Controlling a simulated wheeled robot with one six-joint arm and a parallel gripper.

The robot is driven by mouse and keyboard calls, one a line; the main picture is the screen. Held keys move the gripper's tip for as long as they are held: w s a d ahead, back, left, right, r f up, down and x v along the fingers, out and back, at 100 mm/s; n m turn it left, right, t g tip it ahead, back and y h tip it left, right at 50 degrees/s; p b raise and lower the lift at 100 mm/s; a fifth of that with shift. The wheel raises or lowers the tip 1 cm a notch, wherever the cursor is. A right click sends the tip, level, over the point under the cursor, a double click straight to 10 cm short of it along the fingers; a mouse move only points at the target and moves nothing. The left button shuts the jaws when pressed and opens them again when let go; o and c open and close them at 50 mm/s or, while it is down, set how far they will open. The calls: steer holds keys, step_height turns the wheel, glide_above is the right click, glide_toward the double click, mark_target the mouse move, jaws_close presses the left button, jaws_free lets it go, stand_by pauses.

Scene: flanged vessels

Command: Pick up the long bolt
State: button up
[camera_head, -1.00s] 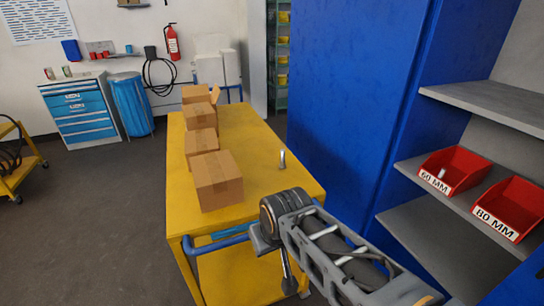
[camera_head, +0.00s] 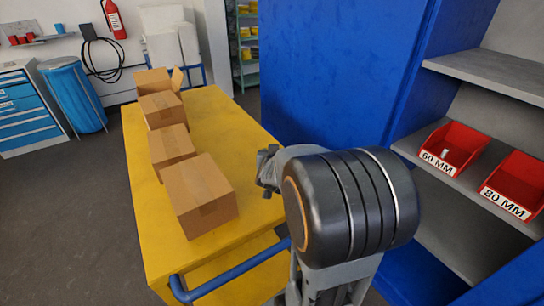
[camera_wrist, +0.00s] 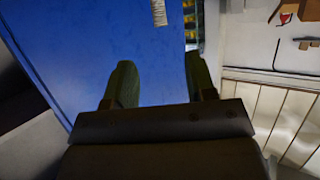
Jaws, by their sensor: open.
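My gripper (camera_wrist: 159,72) shows in the wrist view with its two dark green fingers apart and nothing between them. It faces a blue panel there. In the head view my arm reaches over the right side of the yellow table (camera_head: 222,112), and its large joint hides part of the tabletop. The upright silver bolt seen earlier on that table does not show now; the arm seems to cover its spot. A small pale piece (camera_head: 446,153) lies in the red 60 MM bin (camera_head: 462,141); I cannot tell what it is.
Several cardboard boxes (camera_head: 201,194) stand in a row along the table's left side. A tall blue cabinet (camera_head: 335,75) rises behind the table. A red 80 MM bin (camera_head: 517,182) sits beside the 60 MM bin on a grey shelf. A blue rail (camera_head: 230,277) borders the table's near edge.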

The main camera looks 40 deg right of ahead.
steer(key=shift+p+x, duration=0.6)
steer(key=shift+x, duration=4.9)
steer(key=shift+c, duration=0.3)
steer(key=shift+r, duration=0.1)
jaws_close()
